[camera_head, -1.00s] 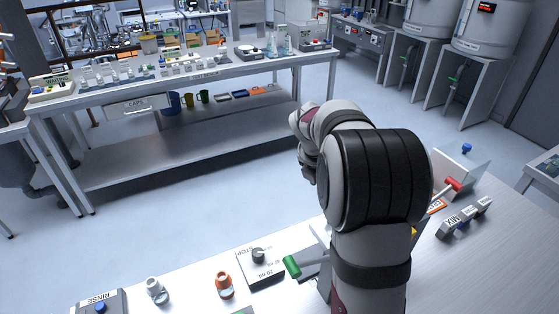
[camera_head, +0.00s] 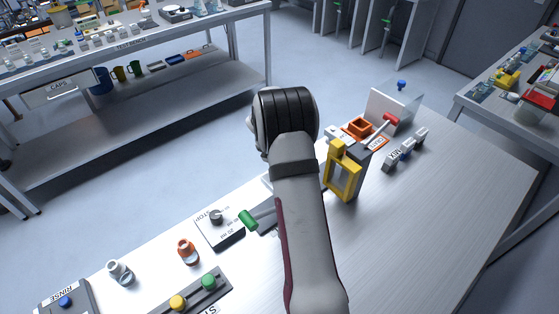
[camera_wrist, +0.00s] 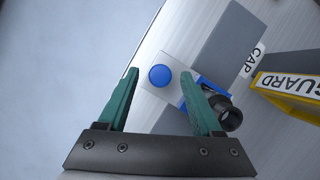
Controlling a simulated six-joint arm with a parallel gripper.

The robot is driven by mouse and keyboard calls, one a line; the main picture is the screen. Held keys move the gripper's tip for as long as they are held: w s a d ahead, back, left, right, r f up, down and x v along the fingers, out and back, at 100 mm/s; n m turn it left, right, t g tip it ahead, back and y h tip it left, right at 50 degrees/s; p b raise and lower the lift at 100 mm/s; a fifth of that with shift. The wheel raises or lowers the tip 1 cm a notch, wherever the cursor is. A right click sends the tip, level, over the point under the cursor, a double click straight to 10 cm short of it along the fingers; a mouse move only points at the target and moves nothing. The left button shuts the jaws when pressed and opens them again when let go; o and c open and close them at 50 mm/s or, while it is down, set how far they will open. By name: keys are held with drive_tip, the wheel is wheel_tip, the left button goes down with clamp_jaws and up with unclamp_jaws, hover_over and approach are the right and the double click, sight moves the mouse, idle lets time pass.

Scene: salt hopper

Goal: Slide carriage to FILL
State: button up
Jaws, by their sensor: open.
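In the wrist view, a pale plate with a round blue knob (camera_wrist: 160,75) lies on a dark grey strip (camera_wrist: 228,45); it looks like the carriage. A blue part with a dark open cylinder (camera_wrist: 230,118) sits beside it. A CAP label (camera_wrist: 254,60) is at the strip's right edge. My gripper (camera_wrist: 159,73) is open, its green fingers on either side of the knob in the picture; I cannot tell how far above it they are. No FILL label is readable. In the head view, my arm hides the gripper and the carriage.
A yellow guard frame (camera_head: 343,178) stands close right of my arm; its GUARD face (camera_wrist: 290,82) shows in the wrist view. A green-handled lever (camera_head: 248,220) is on the left. A red-handled lever (camera_head: 390,119) and MIX block (camera_head: 400,155) stand farther right. The right front bench is clear.

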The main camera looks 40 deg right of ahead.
clamp_jaws()
idle(1.3)
